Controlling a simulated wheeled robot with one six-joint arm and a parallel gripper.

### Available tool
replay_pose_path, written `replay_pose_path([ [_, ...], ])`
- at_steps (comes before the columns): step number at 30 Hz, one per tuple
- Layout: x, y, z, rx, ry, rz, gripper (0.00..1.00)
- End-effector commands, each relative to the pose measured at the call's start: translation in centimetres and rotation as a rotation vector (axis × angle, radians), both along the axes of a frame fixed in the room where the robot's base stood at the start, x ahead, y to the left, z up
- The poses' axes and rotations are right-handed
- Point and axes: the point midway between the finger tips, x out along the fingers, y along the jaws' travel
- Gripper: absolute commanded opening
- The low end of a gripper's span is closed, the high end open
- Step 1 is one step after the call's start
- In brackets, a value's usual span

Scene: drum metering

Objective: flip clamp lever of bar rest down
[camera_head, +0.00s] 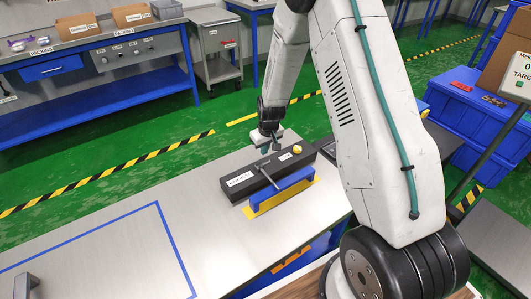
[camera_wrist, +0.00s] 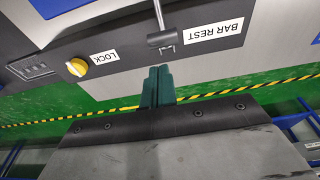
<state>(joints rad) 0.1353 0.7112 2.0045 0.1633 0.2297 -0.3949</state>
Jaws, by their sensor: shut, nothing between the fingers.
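The bar rest (camera_head: 238,188) is a long dark box on the steel table, with a white label on its front. In the wrist view, the "BAR REST" label (camera_wrist: 213,30) appears upside down. Its clamp lever (camera_wrist: 159,14) is a thin grey rod rising from a small bracket (camera_wrist: 163,40) toward the top edge of that view. In the head view the lever (camera_head: 267,177) slants across the box top. My gripper (camera_head: 272,146) is at the far side of the box. Its green fingers (camera_wrist: 157,85) are together and empty, just short of the bracket; contact cannot be told.
A yellow knob (camera_wrist: 77,67) labelled LOCK sits beside the lever on the box.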

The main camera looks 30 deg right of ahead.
Motion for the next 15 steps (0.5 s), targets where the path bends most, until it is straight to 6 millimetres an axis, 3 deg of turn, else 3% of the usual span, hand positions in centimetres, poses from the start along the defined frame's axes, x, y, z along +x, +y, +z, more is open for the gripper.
replay_pose_path([
  [1,0.9,0.2,1.0,-0.004,-0.016,0.006,0.00],
  [9,-5.0,-0.9,3.8,-0.003,-0.019,-0.005,0.00],
  [15,-7.4,-1.2,4.9,-0.004,-0.022,-0.005,0.00],
])
